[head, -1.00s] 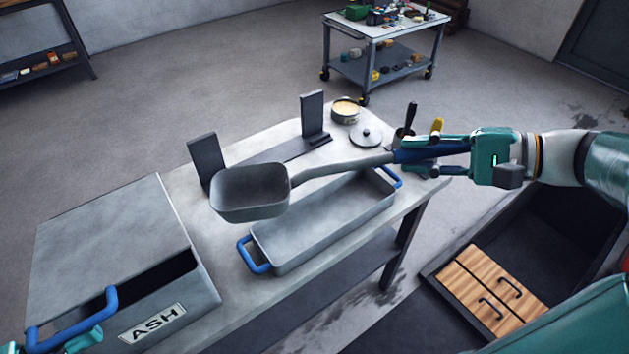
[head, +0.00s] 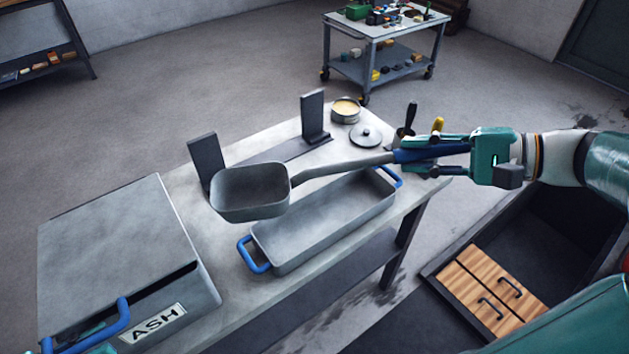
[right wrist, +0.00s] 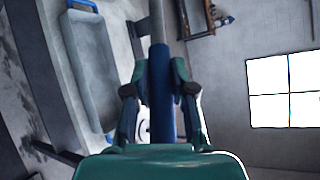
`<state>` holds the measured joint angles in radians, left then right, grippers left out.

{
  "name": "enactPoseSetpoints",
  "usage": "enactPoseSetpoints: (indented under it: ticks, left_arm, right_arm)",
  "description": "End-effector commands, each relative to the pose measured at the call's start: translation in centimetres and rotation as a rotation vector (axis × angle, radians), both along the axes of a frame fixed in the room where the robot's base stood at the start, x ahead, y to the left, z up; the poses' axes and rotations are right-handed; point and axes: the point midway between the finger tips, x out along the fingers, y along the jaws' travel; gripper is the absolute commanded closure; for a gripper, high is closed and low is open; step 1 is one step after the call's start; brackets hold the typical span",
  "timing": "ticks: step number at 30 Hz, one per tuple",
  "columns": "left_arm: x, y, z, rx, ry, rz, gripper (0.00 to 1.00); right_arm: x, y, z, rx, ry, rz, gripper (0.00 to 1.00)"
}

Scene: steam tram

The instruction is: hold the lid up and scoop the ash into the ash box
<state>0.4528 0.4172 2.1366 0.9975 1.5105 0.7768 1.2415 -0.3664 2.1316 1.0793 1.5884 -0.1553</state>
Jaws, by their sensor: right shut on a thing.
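The ash box (head: 185,312), a grey metal box labelled ASH, stands at the left of the bench. Its lid (head: 115,255) lies low over it, with a narrow dark gap at the front right. My left gripper (head: 95,336) is at the lid's blue handle (head: 122,314), mostly hidden and cut off; its grip cannot be told. My right gripper (head: 415,156) is shut on the blue grip of the scoop (head: 250,208). The scoop's bowl hangs over the left end of the grey ash pan (head: 330,222). Whether the bowl or pan holds ash is unclear. The grip (right wrist: 160,95) also shows in the right wrist view.
Two dark upright brackets (head: 207,160) stand behind the pan. A round tin (head: 345,111), a small lid (head: 366,136) and a holder with tools (head: 408,125) are at the bench's back right. A wheeled cart (head: 385,45) stands beyond, and a dark open bin (head: 555,240) lies at right.

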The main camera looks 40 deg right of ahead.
Motion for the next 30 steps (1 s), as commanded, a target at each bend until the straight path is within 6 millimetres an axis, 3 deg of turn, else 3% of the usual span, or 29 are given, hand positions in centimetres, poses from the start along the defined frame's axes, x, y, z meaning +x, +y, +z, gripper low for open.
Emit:
enactPoseSetpoints:
  ticks: [14,30]
  left_arm:
    - [0.1,1.0,0.1,0.0,-0.002,0.003,0.69]
    - [0.2,10.5,0.2,0.0,-0.001,0.005,0.69]
  right_arm:
    - [0.0,0.0,0.1,0.002,-0.001,0.0,1.0]
    - [0.0,0.0,0.1,0.002,-0.002,-0.001,1.0]
